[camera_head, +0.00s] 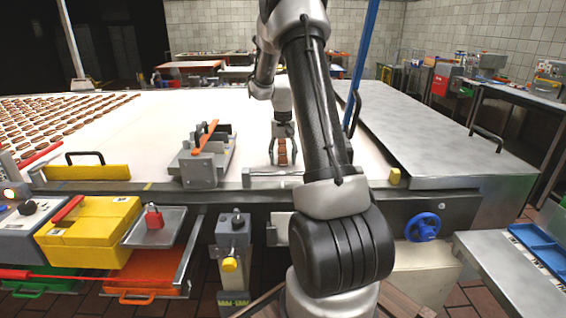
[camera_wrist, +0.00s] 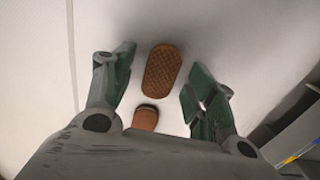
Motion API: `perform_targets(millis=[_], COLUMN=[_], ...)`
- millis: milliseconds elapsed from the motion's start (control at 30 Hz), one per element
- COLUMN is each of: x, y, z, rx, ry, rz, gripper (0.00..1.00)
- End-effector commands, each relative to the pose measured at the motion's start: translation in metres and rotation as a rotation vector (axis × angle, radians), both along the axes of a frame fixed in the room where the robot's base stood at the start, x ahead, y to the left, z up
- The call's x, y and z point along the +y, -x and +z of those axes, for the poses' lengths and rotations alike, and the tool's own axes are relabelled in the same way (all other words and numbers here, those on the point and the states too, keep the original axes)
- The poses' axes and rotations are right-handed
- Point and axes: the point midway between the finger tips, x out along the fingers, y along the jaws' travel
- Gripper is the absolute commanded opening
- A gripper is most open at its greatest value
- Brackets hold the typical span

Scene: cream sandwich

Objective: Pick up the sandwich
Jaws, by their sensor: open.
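My gripper (camera_head: 282,155) points down over the white belt, open, its two fingers apart. In the head view a brown sandwich (camera_head: 282,146) shows between the fingers, partly covered by them. In the wrist view a brown, oval biscuit-like sandwich with a patterned top (camera_wrist: 162,72) lies between the green-padded fingers of my gripper (camera_wrist: 160,78), with a gap on each side. A second, smaller-looking brown piece (camera_wrist: 146,117) shows nearer the gripper body, its lower end hidden.
Many brown biscuits (camera_head: 60,118) lie in rows at the left of the white belt (camera_head: 130,135). A grey metal fixture (camera_head: 200,165) stands left of my gripper. A large steel cover (camera_head: 430,125) lies to the right. The belt between is mostly clear.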

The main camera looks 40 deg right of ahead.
Motion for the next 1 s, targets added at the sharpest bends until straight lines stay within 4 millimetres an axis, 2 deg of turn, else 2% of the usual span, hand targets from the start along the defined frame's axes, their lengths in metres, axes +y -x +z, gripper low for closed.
perform_targets(millis=[167, 367, 767, 867, 1000], x=[0.0, 0.0, 0.0, 0.0, 0.0], y=[0.0, 0.0, 0.0, -0.001, -0.001], z=[0.0, 0.0, 0.006, 0.02, 0.051], rx=[0.0, 0.0, -0.002, -0.004, -0.005], ry=[0.0, 0.0, 0.001, 0.002, 0.002], rz=[0.0, 0.0, 0.0, 0.0, 0.0], gripper=[0.56, 0.2, 0.2, 0.2, 0.2])
